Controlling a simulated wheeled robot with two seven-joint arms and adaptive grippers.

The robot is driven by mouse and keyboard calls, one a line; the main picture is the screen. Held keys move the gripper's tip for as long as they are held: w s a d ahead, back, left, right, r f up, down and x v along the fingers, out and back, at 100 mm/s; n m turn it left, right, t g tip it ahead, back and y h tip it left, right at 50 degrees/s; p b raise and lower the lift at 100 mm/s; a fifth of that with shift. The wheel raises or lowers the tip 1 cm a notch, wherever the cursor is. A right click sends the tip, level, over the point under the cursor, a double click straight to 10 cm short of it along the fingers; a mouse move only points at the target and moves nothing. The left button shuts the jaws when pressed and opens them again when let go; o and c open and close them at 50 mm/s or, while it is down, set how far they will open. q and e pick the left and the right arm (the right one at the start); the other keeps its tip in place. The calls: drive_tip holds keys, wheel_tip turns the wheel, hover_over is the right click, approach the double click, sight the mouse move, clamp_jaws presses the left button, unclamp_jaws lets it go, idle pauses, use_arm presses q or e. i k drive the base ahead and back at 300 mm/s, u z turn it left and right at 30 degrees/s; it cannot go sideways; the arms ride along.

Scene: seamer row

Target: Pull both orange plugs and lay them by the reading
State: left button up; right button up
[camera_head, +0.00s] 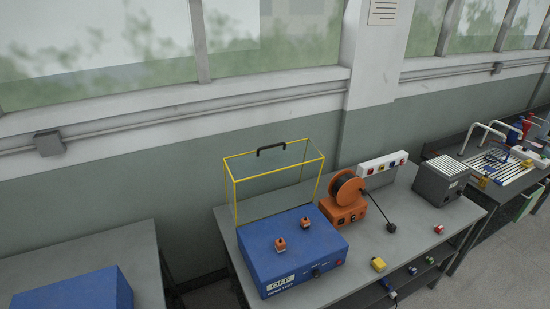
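Two orange plugs stand on top of a blue box (300,262) on the grey bench. One plug (280,244) is nearer the middle of the box top, the other plug (307,223) is farther back and to the right. Both appear seated on the box top. The box front carries a white panel that appears to read OFF (281,283), with small dark controls to its right. A yellow wire frame (236,203) with a black handle (271,149) rises behind the box. Neither of my grippers is in view.
An orange cable reel (345,188) with a black plug (391,227), a white socket strip (382,165) and a grey slatted box (440,181) stand to the right. A yellow block (378,265) lies near the front edge. Another table (90,256) stands left, across a gap.

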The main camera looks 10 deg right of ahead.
sight(280, 245)
drive_tip(key=u, duration=2.8)
drive_tip(key=k, duration=0.8)
drive_tip(key=z, duration=1.75)
